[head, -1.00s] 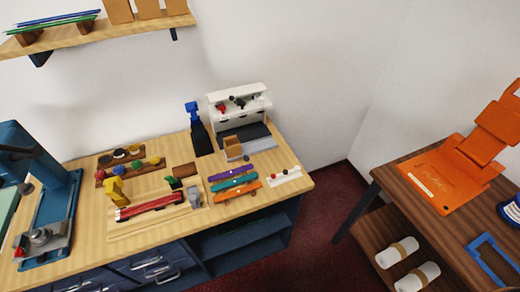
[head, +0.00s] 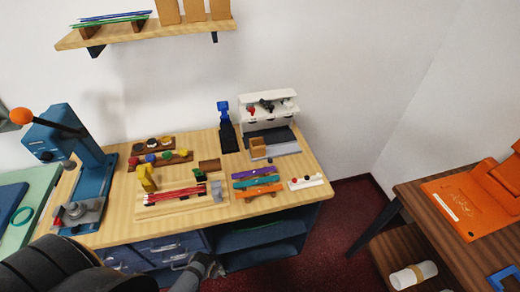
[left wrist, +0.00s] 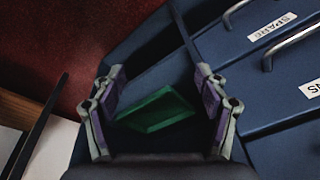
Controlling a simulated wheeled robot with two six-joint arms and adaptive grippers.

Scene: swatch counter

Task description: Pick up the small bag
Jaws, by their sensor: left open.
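No thing is plainly marked as the small bag. A flat dark green piece (left wrist: 155,110) shows between my left fingers in the left wrist view. A thin green strip (head: 258,236) on the open lower shelf in the head view looks like the same thing. I cannot tell whether it is a bag. A small tan packet-like block (head: 257,148) sits at the back right of the bench. My left gripper (head: 214,266) is by the front of the bench, low near the drawers. Its fingers (left wrist: 165,105) are apart and empty. My right gripper is out of view.
The wooden bench (head: 115,218) holds a blue press (head: 85,150), colored strips and small racks. Labelled drawers with handles (left wrist: 294,35) are close to my left gripper. A wall shelf (head: 145,38) holds tan upright pieces. A brown table (head: 430,225) with orange items stands right.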

